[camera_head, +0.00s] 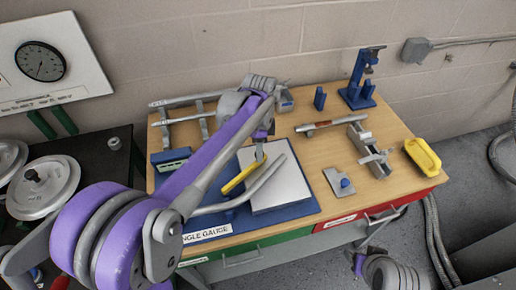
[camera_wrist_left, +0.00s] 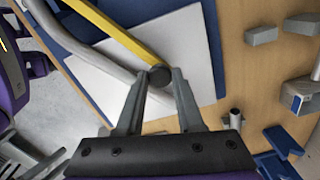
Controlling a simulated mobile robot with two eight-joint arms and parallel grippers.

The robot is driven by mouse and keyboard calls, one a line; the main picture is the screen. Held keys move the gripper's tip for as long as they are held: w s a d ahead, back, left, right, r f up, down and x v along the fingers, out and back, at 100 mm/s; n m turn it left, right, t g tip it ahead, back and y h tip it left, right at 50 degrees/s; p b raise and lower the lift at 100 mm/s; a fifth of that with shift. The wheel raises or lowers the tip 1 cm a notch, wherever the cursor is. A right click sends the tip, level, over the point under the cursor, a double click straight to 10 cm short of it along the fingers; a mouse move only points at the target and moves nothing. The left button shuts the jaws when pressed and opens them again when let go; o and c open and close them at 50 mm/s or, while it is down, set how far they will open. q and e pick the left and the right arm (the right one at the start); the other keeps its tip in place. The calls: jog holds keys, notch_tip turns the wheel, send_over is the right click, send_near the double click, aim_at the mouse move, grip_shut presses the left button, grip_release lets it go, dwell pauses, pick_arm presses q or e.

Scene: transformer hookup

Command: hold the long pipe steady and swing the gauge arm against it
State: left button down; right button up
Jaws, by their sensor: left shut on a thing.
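The angle gauge is a blue base (camera_head: 300,208) with a white plate (camera_head: 290,180) and a partly covered label reading "NGLE GAUGE" (camera_head: 207,233). A long grey bent pipe (camera_head: 262,178) lies across it; it also shows in the left wrist view (camera_wrist_left: 85,47). The yellow gauge arm (camera_head: 238,178) lies at a slant beside the pipe, with a gap between them toward the arm's knob end. My left gripper (camera_head: 260,150) reaches down over the plate. In the left wrist view its fingers (camera_wrist_left: 162,84) are shut on the dark knob (camera_wrist_left: 159,76) at the gauge arm's end. My right gripper is not in view.
Grey pipes on a rack (camera_head: 185,118) stand at the back left of the wooden table. A blue stand (camera_head: 358,92), grey blocks (camera_head: 368,148), a small plate with a blue knob (camera_head: 341,183) and a yellow tray (camera_head: 422,156) are on the right. My left arm covers the table's left part.

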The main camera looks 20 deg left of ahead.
pick_arm(q)
jog(key=c, duration=0.5)
grip_release()
jog(key=shift+c, duration=0.2)
notch_tip(320, 180, up, 11)
jog(key=shift+p, duration=0.35)
jog(key=shift+f, duration=0.15)
